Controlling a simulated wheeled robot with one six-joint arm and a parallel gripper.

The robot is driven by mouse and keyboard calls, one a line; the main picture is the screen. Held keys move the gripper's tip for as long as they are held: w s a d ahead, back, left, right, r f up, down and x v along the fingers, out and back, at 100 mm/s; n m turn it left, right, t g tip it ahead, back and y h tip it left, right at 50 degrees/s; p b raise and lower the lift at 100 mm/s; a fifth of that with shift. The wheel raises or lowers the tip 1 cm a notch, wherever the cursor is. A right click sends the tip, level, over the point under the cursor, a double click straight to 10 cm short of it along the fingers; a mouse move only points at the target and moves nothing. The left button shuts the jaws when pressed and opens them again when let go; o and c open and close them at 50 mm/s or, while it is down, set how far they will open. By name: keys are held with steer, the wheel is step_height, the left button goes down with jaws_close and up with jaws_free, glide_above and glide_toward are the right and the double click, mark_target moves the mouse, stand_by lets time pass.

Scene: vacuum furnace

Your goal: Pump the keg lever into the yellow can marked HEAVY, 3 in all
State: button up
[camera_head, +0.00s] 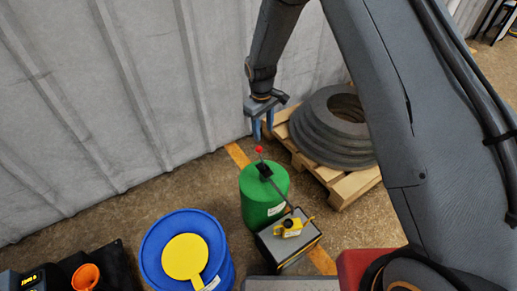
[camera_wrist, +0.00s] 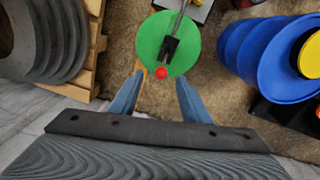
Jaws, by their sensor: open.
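The green keg (camera_head: 262,205) stands on the floor with a black pump head (camera_head: 264,170) on top. A red knob (camera_head: 259,149) tips its lever. A thin spout runs from the pump down toward the small yellow can (camera_head: 291,224), which sits on a dark box (camera_head: 283,247); its marking is not readable. My gripper (camera_head: 263,135) is open and empty, fingers pointing down, a little above the red knob. In the wrist view the red knob (camera_wrist: 161,73) shows between the two fingertips (camera_wrist: 159,78), apart from both. The green keg top (camera_wrist: 182,38) lies beneath.
A blue drum (camera_head: 158,250) with a yellow disc on top stands left of the keg. A wooden pallet (camera_head: 345,187) with stacked grey rings (camera_head: 320,135) is at the right. A corrugated wall (camera_head: 120,90) rises behind. An orange funnel (camera_head: 86,277) shows bottom left.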

mark_target(259, 147)
steer(key=shift+n, duration=0.4)
steer(key=f, duration=0.1)
steer(key=w+a+f, duration=0.1)
steer(key=a+f, duration=0.1)
steer(key=shift+w+f, duration=0.15)
steer(key=shift+f, duration=0.25)
steer(key=f, duration=0.7)
steer(key=shift+w+d+f, duration=0.15)
steer(key=shift+w+d, duration=0.05)
steer(key=shift+c, duration=0.3)
jaws_close()
